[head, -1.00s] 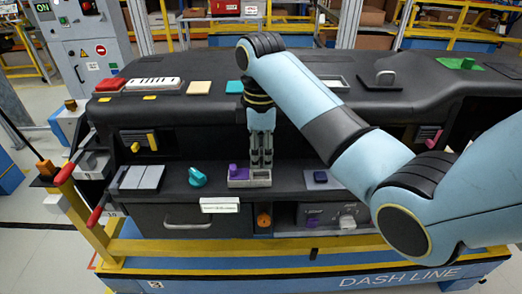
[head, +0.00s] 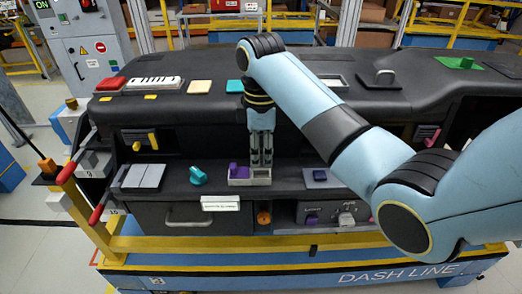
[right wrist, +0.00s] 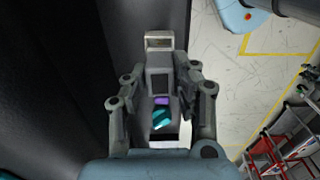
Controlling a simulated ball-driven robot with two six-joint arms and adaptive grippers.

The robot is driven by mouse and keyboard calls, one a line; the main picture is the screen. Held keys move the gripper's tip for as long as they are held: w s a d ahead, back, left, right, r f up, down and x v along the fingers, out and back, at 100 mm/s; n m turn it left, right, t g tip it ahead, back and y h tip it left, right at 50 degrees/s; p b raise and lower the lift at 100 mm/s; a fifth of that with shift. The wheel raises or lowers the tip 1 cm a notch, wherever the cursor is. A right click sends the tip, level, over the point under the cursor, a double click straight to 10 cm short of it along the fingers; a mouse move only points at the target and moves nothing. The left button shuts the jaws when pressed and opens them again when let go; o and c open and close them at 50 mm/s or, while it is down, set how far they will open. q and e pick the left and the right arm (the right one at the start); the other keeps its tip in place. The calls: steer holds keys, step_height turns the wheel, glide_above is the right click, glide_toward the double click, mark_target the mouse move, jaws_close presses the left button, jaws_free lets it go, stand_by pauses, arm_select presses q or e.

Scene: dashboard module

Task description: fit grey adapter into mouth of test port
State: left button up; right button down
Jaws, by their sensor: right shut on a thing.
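My right gripper (head: 261,166) points down into a light grey tray (head: 263,181) on the dashboard's lower ledge. It is shut on what looks like the grey adapter (right wrist: 160,84), mostly hidden between the fingers. A purple piece (head: 240,172) sits at the tray's left end, just left of the fingers. In the right wrist view, the purple piece (right wrist: 161,101) and a light grey tray end (right wrist: 159,42) show on either side of the grip. I cannot tell for sure which part is the test port. My left gripper is not in view.
A teal knob (head: 198,176) and grey flat pads (head: 142,177) stand left of the tray; a dark blue piece (head: 319,176) lies to its right. A white label (head: 220,203) and a panel with a purple knob (head: 311,218) and a white knob (head: 346,219) are below.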

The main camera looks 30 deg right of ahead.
mark_target(261, 163)
steer(key=shift+f, duration=1.5)
steer(key=c, duration=1)
jaws_free()
step_height(261, 163, up, 7)
steer(key=shift+r, duration=0.2)
